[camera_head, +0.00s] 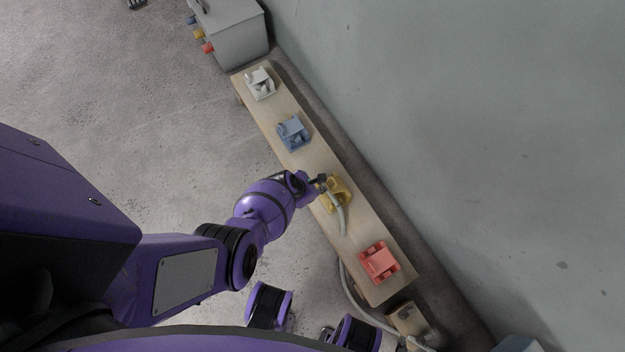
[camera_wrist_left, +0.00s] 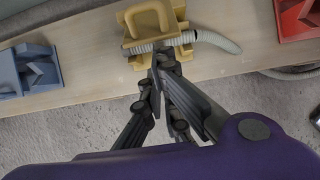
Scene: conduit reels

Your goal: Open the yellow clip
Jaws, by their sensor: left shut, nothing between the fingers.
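The yellow clip (camera_head: 341,193) sits on the long wooden bench, third along from the top. In the left wrist view the yellow clip (camera_wrist_left: 150,24) shows a loop-shaped upper part, and a pale ribbed hose (camera_wrist_left: 212,37) runs through the clip. I cannot tell whether its lid is fully down. My left gripper (camera_head: 320,183) is at the clip's left side in the head view. In the left wrist view the gripper (camera_wrist_left: 158,62) is shut and empty, its tips at the clip's near edge and overlapping it. Contact is unclear. My right gripper does not show.
The wooden bench (camera_head: 270,118) also carries a white clip (camera_head: 260,84), a blue clip (camera_head: 293,133) and a red clip (camera_head: 379,262). A grey box (camera_head: 238,40) stands past its far end. A grey wall (camera_head: 480,130) runs along the right. The floor at left is open.

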